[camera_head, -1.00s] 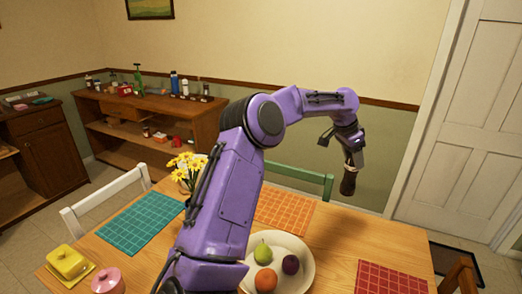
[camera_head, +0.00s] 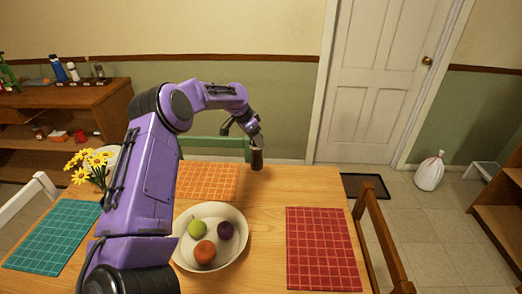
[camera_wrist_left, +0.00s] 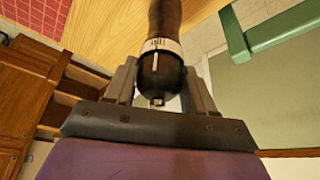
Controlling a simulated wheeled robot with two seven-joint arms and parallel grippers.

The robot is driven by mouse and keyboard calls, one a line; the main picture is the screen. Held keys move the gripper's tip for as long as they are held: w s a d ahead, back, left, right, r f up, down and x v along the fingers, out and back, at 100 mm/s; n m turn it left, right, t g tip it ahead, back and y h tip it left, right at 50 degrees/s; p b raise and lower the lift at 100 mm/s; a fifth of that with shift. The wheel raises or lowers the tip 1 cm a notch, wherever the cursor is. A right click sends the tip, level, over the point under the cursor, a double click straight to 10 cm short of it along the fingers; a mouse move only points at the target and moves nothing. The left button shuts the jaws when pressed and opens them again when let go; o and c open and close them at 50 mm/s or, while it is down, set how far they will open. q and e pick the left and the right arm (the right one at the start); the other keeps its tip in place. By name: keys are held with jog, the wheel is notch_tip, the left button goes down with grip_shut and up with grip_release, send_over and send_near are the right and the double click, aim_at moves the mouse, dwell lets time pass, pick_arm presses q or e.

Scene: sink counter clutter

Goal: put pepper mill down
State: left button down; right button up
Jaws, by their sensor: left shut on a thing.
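The dark brown pepper mill (camera_head: 257,161) hangs upright below my left gripper (camera_head: 256,144), by the table's far edge in the head view. In the left wrist view, the mill (camera_wrist_left: 162,65) has a pale band and a small metal knob, and sits between the two fingers of my left gripper (camera_wrist_left: 162,85). The fingers are shut on it near the knob end. The wooden table (camera_head: 265,215) lies below and in front. I cannot tell whether the mill's base touches the tabletop. My right gripper is not in view.
A white bowl (camera_head: 182,255) of fruit stands mid-table. An orange placemat (camera_head: 208,181) lies left of the mill, a red placemat (camera_head: 322,250) nearer right and a teal one (camera_head: 50,238) at left. A green chair (camera_head: 205,144) stands behind. Bare wood lies between the orange and red mats.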

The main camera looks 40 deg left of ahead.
aim_at(257, 155)
pick_arm(q)
jog(key=f, duration=0.1)
jog(key=w+d+f, duration=0.2)
jog(key=f, duration=0.1)
jog(key=shift+d+p, duration=0.15)
jog(key=shift+p, duration=0.2)
notch_tip(257, 155, down, 3)
jog(key=shift+d+f+p, duration=0.1)
jog(key=shift+f+p, duration=0.05)
jog(key=shift+p, duration=0.5)
